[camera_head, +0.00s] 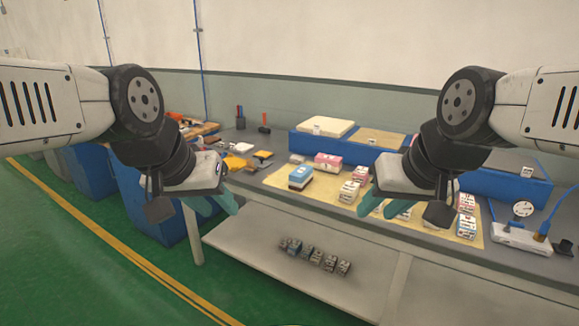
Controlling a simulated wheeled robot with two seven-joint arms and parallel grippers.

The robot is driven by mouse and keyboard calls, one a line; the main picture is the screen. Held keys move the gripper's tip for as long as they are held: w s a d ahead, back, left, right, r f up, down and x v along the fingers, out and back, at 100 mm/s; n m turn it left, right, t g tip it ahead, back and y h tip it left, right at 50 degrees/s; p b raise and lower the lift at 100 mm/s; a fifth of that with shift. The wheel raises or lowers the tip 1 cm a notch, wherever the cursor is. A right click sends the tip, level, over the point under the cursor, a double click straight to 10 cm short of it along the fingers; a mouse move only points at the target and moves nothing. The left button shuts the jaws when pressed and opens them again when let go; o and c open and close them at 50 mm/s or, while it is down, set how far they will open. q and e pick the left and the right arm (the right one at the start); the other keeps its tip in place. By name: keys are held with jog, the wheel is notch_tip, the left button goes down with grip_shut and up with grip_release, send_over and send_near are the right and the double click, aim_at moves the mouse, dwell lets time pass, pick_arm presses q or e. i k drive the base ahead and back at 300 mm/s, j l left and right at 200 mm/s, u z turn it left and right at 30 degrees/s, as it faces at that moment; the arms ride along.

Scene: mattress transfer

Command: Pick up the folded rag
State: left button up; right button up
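A yellow-orange, cloth-like item (236,163) lies on the left part of the grey workbench. It may be the folded rag, but it is too small to be sure. My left gripper (214,206) hangs in front of the bench's left end, with its teal fingers apart and nothing visible between them. It appears nearer to the camera than the yellow-orange item. My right gripper (381,207) is in front of the bench's middle. Its teal fingers are apart, with no held object visible. It partly hides boxes on the mat behind it.
Small boxes (349,192) and a blue-topped stack (300,177) sit on a yellowish mat (285,184). Blue platforms (345,149) stand behind, one bearing a cream pad (325,126). The lower shelf (250,240) holds several small blocks (315,256). A gauge (523,209) stands right.

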aim_at(298, 160)
jog(key=i+j+z, duration=0.45)
jog(key=i+j, duration=1.55)
jog(key=j, duration=0.1)
